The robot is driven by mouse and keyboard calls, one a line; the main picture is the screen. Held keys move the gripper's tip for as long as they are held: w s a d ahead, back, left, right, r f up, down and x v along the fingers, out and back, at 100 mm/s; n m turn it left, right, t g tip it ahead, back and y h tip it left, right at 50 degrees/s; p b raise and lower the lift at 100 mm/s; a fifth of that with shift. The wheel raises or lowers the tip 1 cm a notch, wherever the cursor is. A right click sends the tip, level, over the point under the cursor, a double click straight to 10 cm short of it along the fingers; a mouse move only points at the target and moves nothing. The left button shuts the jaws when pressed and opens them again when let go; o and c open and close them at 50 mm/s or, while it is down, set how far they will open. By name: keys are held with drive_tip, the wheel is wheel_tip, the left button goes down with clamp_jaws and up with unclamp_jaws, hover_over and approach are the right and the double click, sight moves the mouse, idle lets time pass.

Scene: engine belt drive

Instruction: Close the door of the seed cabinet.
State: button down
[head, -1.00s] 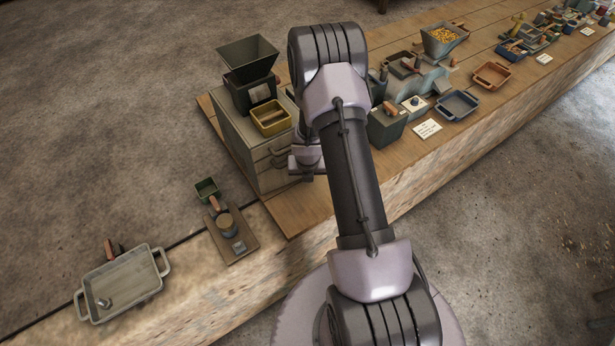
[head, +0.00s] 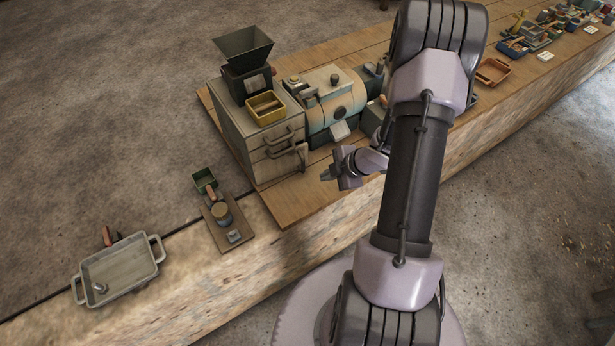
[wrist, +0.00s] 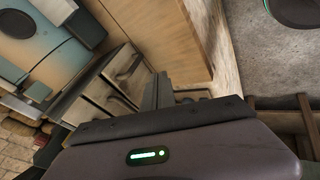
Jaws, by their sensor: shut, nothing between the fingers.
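The seed cabinet (head: 235,140) is a grey box near the bench's left part, with dark curved handles (head: 281,150) on its front. It also shows in the wrist view (wrist: 98,92), with two handles there. A narrow upright edge (head: 303,157) shows at the front's right side; I cannot tell whether the door is fully shut or slightly ajar. My gripper (head: 327,174) is shut and empty, to the right of the cabinet front and apart from it in the head view. In the wrist view the fingers are dark and partly hidden by the wrist housing.
A black hopper (head: 243,62) and yellow tray (head: 266,108) stand on the cabinet. A wooden board with a jar (head: 221,212) and a grey tray (head: 118,270) lie to the left. Bench space before the cabinet is clear.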

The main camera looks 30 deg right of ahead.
drive_tip(key=shift+m+t, duration=0.3)
drive_tip(key=shift+m, duration=0.4)
drive_tip(key=b+x, duration=0.3)
drive_tip(key=x, duration=0.6)
drive_tip(key=shift+a+f+b, duration=0.1)
drive_tip(key=shift+f+b, duration=0.2)
drive_tip(key=shift+f, duration=0.05)
drive_tip(key=w, duration=0.1)
drive_tip(key=w+d, duration=0.1)
drive_tip(key=shift+w+r, duration=0.15)
drive_tip(key=shift+w, duration=0.2)
drive_tip(key=shift+w+d, duration=0.15)
drive_tip(key=shift+w, duration=0.5)
drive_tip(key=shift+r, duration=0.1)
